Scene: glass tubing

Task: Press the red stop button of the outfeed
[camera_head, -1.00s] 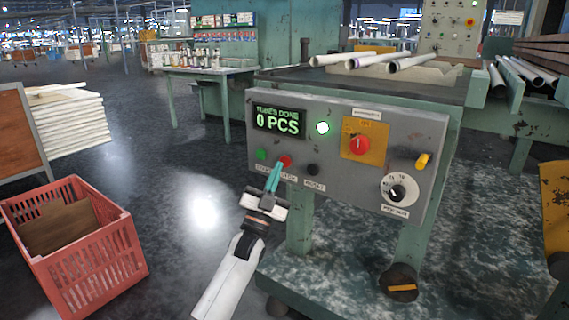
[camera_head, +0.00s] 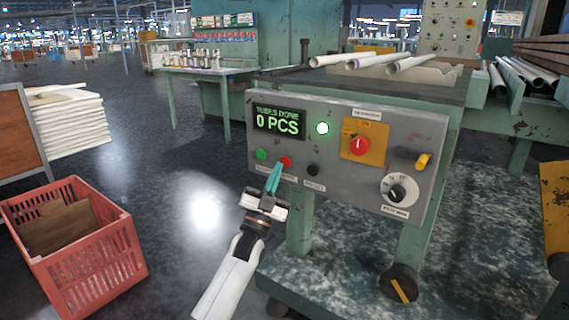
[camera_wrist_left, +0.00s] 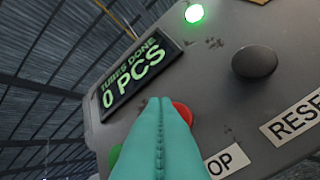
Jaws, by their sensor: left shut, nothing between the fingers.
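The red stop button (camera_head: 286,161) is on the grey control panel (camera_head: 330,186), between a green button (camera_head: 261,154) and a black button (camera_head: 312,170). My left gripper (camera_head: 276,165) is shut and empty, its teal fingertips just in front of the red button and slightly to its left. In the left wrist view the fingers (camera_wrist_left: 162,105) partly cover the red button (camera_wrist_left: 183,113), whose right part shows. Whether the tips touch it cannot be told. A label ending in "OP" (camera_wrist_left: 226,161) shows below it. My right gripper is not in view.
The display (camera_head: 279,122) reads "TUBES DONE 0 PCS", and a green lamp (camera_head: 323,128) is lit. A larger red knob (camera_head: 360,145) sits on a yellow plate (camera_head: 378,154). Glass tubes (camera_head: 372,62) lie on top of the machine. A red crate (camera_head: 90,262) stands on the floor at left.

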